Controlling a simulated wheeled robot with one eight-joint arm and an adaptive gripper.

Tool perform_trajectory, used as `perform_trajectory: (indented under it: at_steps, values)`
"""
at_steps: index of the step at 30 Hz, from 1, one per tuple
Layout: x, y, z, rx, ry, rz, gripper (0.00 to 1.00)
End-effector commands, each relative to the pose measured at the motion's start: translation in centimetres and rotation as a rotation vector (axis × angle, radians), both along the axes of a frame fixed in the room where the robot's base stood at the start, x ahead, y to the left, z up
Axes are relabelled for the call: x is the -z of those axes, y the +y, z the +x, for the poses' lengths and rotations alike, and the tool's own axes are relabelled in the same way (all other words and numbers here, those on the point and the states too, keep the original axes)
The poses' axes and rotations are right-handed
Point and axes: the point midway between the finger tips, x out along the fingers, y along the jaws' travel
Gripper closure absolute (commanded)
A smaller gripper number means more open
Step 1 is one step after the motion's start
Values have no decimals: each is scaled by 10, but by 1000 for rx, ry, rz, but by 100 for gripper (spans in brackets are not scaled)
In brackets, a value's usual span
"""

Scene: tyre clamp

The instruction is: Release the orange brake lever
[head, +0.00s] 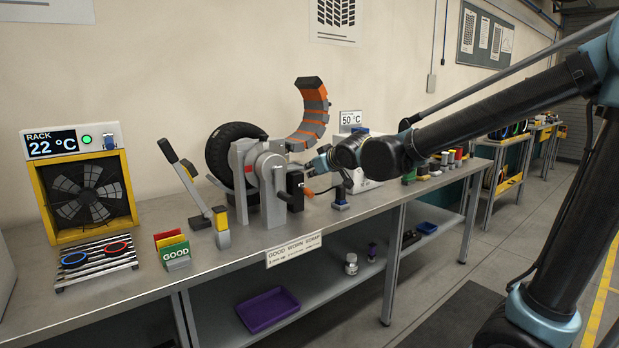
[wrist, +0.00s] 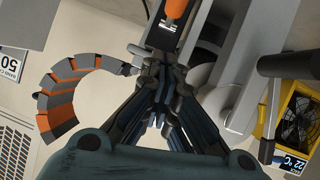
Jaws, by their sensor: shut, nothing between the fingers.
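The tyre clamp is a grey metal fixture (head: 272,180) on the bench, with a black tyre (head: 228,150) behind it. A small orange lever part (head: 310,192) shows low on its right side, by a black block. In the wrist view an orange handle (wrist: 177,9) shows at the top edge, cut off by the frame, just beyond my fingertips. My gripper (wrist: 162,62) is shut and empty, its tips close to the grey part under the orange handle. I cannot tell whether they touch. In the head view my gripper (head: 314,164) is beside the clamp's right side, its tips partly hidden.
A curved orange-and-grey segmented piece (head: 312,118) rises above the clamp. A long black-handled lever (head: 186,172) stands left of it. A fan unit (head: 85,190), a ring rack (head: 95,262) and a GOOD card holder (head: 173,247) are further left.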

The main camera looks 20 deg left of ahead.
Motion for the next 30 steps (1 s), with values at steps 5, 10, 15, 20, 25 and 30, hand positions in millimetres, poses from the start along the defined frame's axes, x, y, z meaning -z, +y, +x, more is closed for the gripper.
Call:
perform_trajectory:
  at_steps: [5, 10, 15, 20, 25, 30]
  values:
    - [-10, -15, -13, 0, -1, -1, 100]
    - [-18, -29, -24, -1, 0, 0, 100]
    - [-26, -41, -35, -1, 0, 0, 100]
    - [-32, -49, -41, -1, 0, 0, 100]
    - [-34, -53, -44, 0, -1, -1, 100]
    - [-35, -54, -45, 0, -1, -1, 100]
